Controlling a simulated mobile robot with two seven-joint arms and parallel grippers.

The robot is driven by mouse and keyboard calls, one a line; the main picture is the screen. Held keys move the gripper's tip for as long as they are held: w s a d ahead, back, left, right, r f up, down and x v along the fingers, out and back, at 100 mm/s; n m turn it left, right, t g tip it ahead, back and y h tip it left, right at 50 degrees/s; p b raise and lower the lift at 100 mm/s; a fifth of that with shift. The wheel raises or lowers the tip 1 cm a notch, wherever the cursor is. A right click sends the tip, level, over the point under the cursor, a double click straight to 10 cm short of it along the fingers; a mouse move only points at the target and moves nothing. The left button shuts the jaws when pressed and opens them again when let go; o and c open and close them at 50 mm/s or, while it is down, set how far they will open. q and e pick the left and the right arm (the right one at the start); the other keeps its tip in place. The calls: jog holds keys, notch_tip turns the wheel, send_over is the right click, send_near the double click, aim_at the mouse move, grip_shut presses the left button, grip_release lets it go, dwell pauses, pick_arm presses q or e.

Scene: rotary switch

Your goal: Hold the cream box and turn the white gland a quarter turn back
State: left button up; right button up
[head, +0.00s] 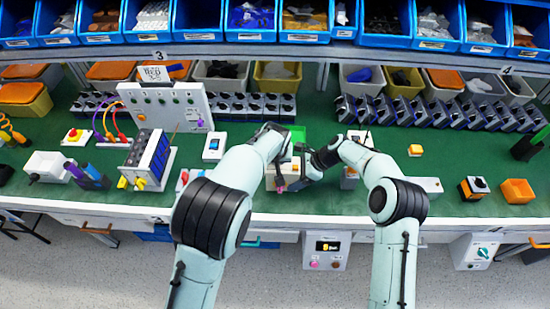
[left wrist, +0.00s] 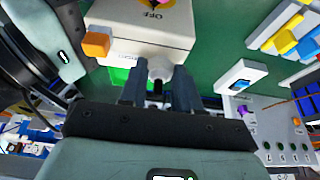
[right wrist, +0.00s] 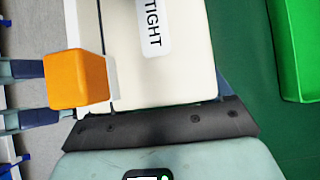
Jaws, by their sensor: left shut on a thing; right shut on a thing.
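The cream box (right wrist: 160,70) fills the middle of the right wrist view, with a label reading TIGHT. It also shows in the left wrist view (left wrist: 130,38), where its face has a round knob (left wrist: 157,3) and the word OFF. My right gripper (right wrist: 150,108) is shut on the box, a finger on each side. The white gland (left wrist: 160,68) sticks out of the box's side. My left gripper (left wrist: 160,90) is shut on the gland, its fingers either side of it. In the head view the arms largely hide the box (head: 285,172).
An orange block (right wrist: 78,80) sits on the box's side. A green tray (right wrist: 300,50) lies close by. Some bench front is clear.

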pick_arm(q)
jog(key=o, duration=1.1)
jog(key=v, duration=1.2)
pick_arm(e)
jog(key=o, duration=1)
